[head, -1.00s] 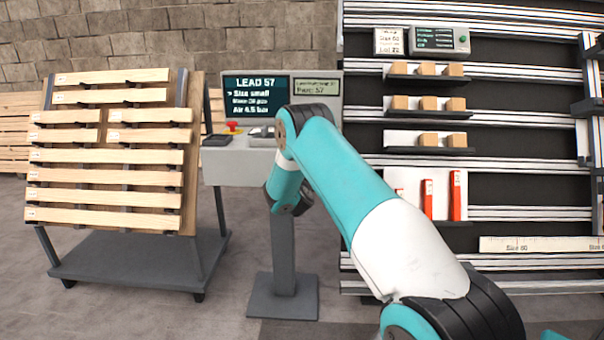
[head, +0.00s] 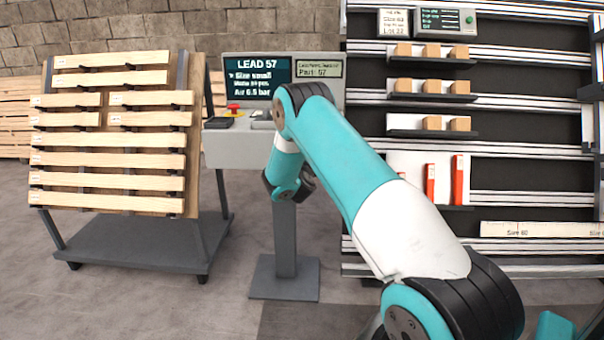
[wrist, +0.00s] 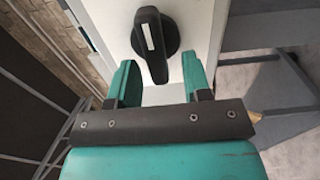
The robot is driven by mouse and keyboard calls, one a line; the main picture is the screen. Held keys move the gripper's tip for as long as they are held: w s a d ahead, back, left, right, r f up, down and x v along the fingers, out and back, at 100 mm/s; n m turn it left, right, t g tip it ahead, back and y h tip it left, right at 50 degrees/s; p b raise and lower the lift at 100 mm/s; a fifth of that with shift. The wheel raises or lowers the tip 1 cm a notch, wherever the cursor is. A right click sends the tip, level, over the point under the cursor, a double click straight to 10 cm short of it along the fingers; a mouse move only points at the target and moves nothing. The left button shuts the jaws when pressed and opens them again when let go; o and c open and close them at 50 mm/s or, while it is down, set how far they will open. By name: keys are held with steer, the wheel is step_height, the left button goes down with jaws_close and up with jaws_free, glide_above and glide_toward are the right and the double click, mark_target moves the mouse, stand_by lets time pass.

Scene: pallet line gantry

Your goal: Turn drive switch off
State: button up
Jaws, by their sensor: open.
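The drive switch (wrist: 153,42) is a black rotary knob with a white mark on its handle, in the wrist view. It sits on a light grey panel face (wrist: 193,22). The handle points roughly up and down in the picture, tilted slightly. My gripper (wrist: 160,80) is open, its two teal fingers apart on either side of the handle's lower end. I cannot tell whether either finger touches it. In the head view my arm hides the switch and most of the gripper. The grey console (head: 232,150) stands behind my arm.
The console has a screen reading LEAD 57 (head: 257,78) and a red button (head: 233,108). A wheeled rack of wooden slats (head: 110,160) stands left. A gantry shelf with small blocks (head: 432,88) and red pieces (head: 458,180) stands right. Grey floor lies between rack and console.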

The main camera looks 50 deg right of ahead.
steer(key=b+v, duration=1.1)
steer(key=v, duration=0.4)
steer(key=shift+s+a, duration=0.25)
